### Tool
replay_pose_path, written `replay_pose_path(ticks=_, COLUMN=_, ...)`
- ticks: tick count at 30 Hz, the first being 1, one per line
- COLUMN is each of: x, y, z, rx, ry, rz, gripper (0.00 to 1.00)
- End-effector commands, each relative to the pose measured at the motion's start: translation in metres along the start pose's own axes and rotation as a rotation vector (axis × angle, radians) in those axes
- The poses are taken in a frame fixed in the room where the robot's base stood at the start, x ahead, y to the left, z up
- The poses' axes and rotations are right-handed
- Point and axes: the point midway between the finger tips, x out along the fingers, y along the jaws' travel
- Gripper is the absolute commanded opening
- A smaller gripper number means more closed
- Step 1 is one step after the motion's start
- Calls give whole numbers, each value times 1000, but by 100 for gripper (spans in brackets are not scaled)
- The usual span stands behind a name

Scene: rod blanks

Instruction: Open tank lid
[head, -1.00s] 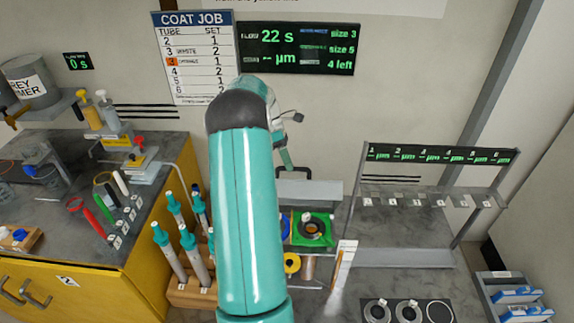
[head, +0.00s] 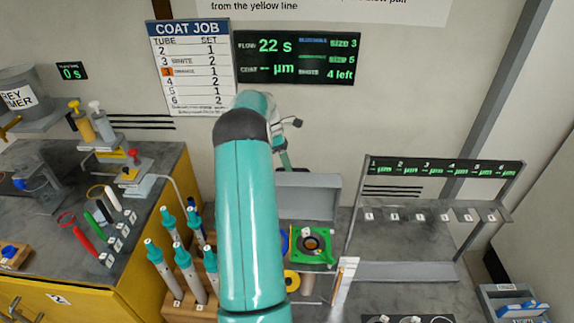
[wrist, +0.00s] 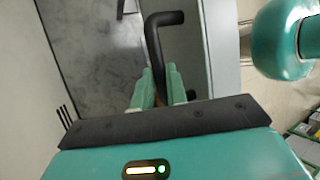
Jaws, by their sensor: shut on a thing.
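The tank's grey lid (head: 315,192) shows as a raised panel right of my arm in the head view. Its black bar handle (wrist: 154,35) is bent and passes between my fingers in the wrist view. My gripper (wrist: 161,76) is shut on this handle; in the head view my gripper (head: 284,160) is partly hidden behind my arm, at the lid's top edge. The grey face beside the handle in the wrist view fits the lid (wrist: 185,50). My arm hides the left part of the tank.
A rack with number tags (head: 440,212) stands to the right. Several teal-capped tubes (head: 165,262) stand left of my arm. The grey bench on the right has clear room.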

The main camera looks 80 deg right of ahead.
Motion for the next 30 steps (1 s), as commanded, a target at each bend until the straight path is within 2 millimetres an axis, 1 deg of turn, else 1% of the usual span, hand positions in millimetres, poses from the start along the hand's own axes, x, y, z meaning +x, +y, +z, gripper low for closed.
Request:
replay_pose_path(ticks=1, x=5, y=1, z=-2, rx=-3, ry=2, rz=-10, gripper=0)
replay_pose_path(ticks=13, x=5, y=4, z=-2, rx=-3, ry=2, rz=-11, gripper=0)
replay_pose_path(ticks=14, x=4, y=4, z=-2, rx=-3, ry=2, rz=-11, gripper=20)
replay_pose_path(ticks=16, x=4, y=4, z=-1, rx=-2, ry=2, rz=-9, gripper=34)
replay_pose_path(ticks=17, x=3, y=4, z=-1, rx=-2, ry=2, rz=-8, gripper=36)
replay_pose_path(ticks=26, x=0, y=4, z=0, rx=0, ry=1, rz=-3, gripper=36)
replay_pose_path(ticks=30, x=-8, y=5, z=0, rx=0, ry=0, rz=-1, gripper=36)
